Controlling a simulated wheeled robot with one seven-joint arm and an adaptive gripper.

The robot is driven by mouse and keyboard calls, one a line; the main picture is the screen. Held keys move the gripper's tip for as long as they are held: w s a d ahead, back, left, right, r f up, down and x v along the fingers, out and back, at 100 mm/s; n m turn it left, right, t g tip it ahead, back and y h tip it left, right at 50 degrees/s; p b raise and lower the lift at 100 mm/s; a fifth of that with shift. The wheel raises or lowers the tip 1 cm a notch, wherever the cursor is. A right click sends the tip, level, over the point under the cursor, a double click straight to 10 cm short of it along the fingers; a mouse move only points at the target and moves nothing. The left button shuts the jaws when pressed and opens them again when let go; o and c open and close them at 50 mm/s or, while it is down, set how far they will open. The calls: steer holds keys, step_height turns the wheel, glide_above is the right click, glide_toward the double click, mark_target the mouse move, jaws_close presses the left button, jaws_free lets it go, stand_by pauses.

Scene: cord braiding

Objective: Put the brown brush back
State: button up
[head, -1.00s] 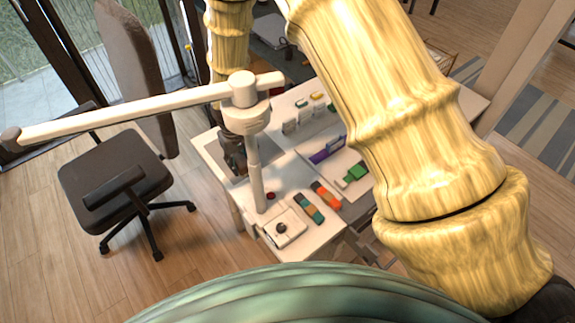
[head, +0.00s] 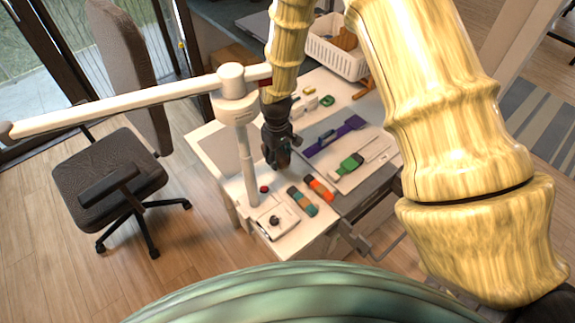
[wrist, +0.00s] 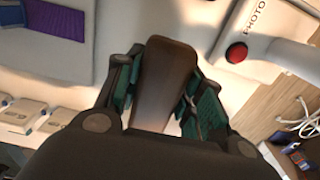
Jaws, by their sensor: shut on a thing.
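My gripper (wrist: 167,92) is shut on the brown brush (wrist: 166,82) in the wrist view. One broad brown part shows between its fingers; the rest is hidden by the gripper. In the head view my gripper (head: 279,152) is over the white table, close to the right of the white stand's post. The brush cannot be clearly told from the dark gripper there.
The white stand (head: 247,160) with its long arm is close on the left. A red button (head: 264,189) is near its foot. A green-ended tool (head: 350,164), an orange block (head: 319,188) and a teal-brown block (head: 302,201) lie nearby. A white basket (head: 335,58) stands behind.

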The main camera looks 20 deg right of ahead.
mark_target(282, 153)
steer(key=shift+s+d+f, duration=0.1)
steer(key=shift+d, duration=0.55)
steer(key=shift+f+b, duration=1.35)
steer(key=shift+f, duration=0.4)
steer(key=shift+f, duration=0.1)
steer(key=o, duration=1.3)
steer(key=shift+c, duration=0.2)
steer(key=shift+r+b, duration=1.5)
steer(key=shift+r, duration=4.65)
